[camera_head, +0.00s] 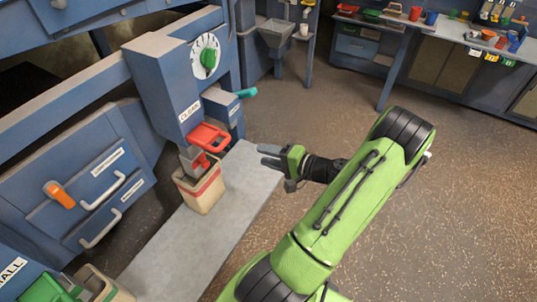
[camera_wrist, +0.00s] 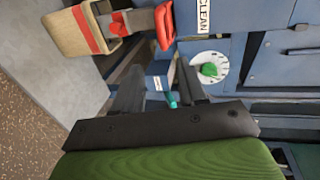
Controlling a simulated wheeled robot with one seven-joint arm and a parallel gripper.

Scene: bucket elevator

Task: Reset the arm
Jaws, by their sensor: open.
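My green arm (camera_head: 335,205) reaches out over the floor in the head view. My gripper (camera_head: 268,156) is at its end, open and empty, pointing left toward the blue machine (camera_head: 165,85). It hangs to the right of the machine's red handle (camera_head: 209,137) and touches nothing that I can see. In the wrist view the two dark fingers of my gripper (camera_wrist: 158,85) stand apart, with the machine beyond them.
A tan bucket with a red band (camera_head: 201,188) stands under the machine's spout on a grey slab (camera_head: 195,238). A green dial (camera_head: 208,58) and a teal handle (camera_head: 246,92) are on the machine. A workbench (camera_head: 455,38) stands at the back right. The floor between is clear.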

